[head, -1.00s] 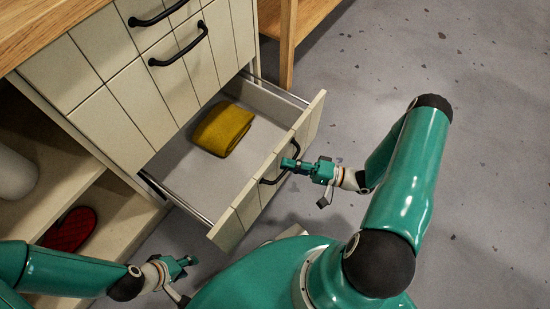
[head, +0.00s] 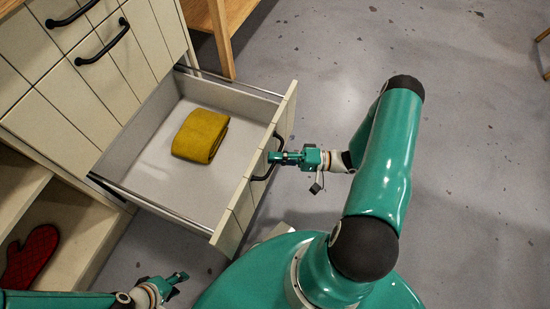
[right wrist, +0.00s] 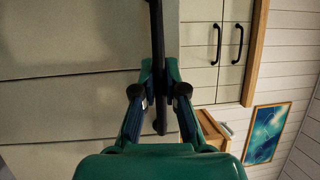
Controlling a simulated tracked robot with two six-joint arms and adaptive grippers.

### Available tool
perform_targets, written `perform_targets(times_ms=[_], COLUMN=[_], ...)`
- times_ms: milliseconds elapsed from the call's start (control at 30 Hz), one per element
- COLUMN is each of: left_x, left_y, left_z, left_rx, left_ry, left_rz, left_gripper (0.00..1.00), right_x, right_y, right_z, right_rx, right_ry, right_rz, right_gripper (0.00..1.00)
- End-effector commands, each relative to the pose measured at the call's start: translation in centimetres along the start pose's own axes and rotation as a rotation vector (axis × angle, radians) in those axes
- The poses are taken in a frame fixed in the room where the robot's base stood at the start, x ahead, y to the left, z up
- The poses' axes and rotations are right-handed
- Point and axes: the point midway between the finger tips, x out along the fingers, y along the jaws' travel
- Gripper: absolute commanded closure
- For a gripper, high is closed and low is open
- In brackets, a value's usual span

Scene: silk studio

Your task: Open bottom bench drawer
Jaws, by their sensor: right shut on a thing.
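The bottom bench drawer (head: 150,172) stands pulled far out of the cream bench in the head view. A folded mustard-yellow cloth (head: 201,136) lies inside it. The drawer's black handle (head: 264,171) is on its front panel. My right gripper (head: 277,158) is shut on this handle; in the right wrist view, its two fingers (right wrist: 160,104) close around the dark bar (right wrist: 157,60). My left gripper (head: 179,282) is at the lower left of the head view, apart from the drawer; its fingertips are too small to judge.
Upper drawers with black handles (head: 103,42) are closed above. A red oven mitt (head: 31,256) lies on the open shelf at lower left. A wooden leg (head: 221,38) stands beside the bench. The grey floor (head: 460,170) to the right is clear.

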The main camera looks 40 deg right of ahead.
Motion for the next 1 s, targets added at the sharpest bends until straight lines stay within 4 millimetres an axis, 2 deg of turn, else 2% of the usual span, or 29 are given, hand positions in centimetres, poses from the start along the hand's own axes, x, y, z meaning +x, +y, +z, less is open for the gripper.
perform_targets(times_ms=[133, 167, 300, 667, 867, 1000], left_x=[0.1, 0.1, 0.1, 0.0, 0.0, 0.0], left_y=[0.0, 0.0, 0.0, 0.0, 0.0, 0.0], left_z=[0.0, 0.0, 0.0, 0.0, 0.0, 0.0], left_rx=[0.0, 0.0, 0.0, 0.0, 0.0, 0.0], left_ry=[0.0, 0.0, 0.0, 0.0, 0.0, 0.0], left_rz=[0.0, 0.0, 0.0, 0.0, 0.0, 0.0], left_gripper=[0.6, 0.6, 0.6, 0.6, 0.6, 0.6], right_x=[0.2, 0.3, 0.4, 0.2, -2.1, -4.8], right_y=[0.4, 0.4, 0.3, 0.2, 0.2, 0.3], right_z=[-0.1, -0.1, -0.1, -0.1, -0.2, -0.2], right_rx=[-0.001, -0.001, -0.001, -0.001, -0.002, -0.002], right_ry=[-0.003, -0.004, -0.007, -0.008, -0.005, -0.005], right_rz=[0.011, 0.01, 0.008, 0.005, 0.007, 0.009], right_gripper=[1.0, 0.85, 0.64, 0.64, 0.64, 0.64])
